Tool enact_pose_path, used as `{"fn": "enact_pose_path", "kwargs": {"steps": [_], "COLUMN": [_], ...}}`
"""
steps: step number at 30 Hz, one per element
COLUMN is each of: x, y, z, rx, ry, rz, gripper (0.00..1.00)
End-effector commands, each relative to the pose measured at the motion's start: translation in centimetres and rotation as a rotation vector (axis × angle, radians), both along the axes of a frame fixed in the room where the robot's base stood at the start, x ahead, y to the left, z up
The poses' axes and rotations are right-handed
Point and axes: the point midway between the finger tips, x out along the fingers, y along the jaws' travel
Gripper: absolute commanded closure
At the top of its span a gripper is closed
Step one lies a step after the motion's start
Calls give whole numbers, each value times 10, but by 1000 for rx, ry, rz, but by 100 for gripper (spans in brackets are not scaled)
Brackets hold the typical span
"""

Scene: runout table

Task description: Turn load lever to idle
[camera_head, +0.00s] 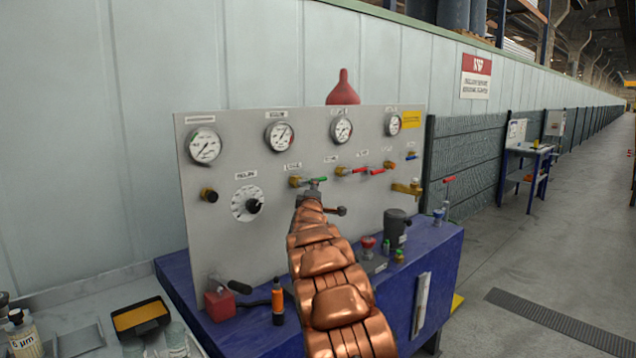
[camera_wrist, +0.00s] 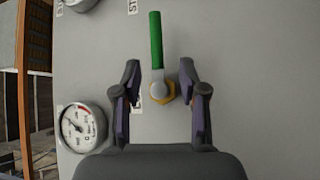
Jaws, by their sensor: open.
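A lever with a green handle (camera_wrist: 156,40) and a brass-coloured fitting (camera_wrist: 168,92) is on the grey panel in the wrist view. The handle points up in that picture. The label text is too small to read, so I cannot tell if it is the load lever. My gripper (camera_wrist: 162,82) is open, with one finger on each side of the lever's pivot. No contact shows. In the head view, the green-handled lever (camera_head: 295,181) is partly hidden behind my copper-coloured arm.
Other valves with red handles (camera_head: 355,170) and a blue handle (camera_head: 411,157) sit to the right on the panel (camera_head: 300,235). A dial knob (camera_head: 254,206) is on the left. Gauges (camera_head: 205,146) line the top. A blue bench (camera_head: 440,262) with small items is below.

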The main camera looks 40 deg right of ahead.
Motion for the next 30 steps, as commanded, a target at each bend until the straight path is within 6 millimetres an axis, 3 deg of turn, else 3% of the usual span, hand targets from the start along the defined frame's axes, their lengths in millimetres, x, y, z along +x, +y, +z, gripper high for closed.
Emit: {"fn": "enact_pose_path", "kwargs": {"steps": [8,30], "x": [1,37], "y": [-15,-51], "z": [4,13], "rx": [-33,-31], "ry": [-8,-10], "rz": [-23,-21], "gripper": [58,58]}}
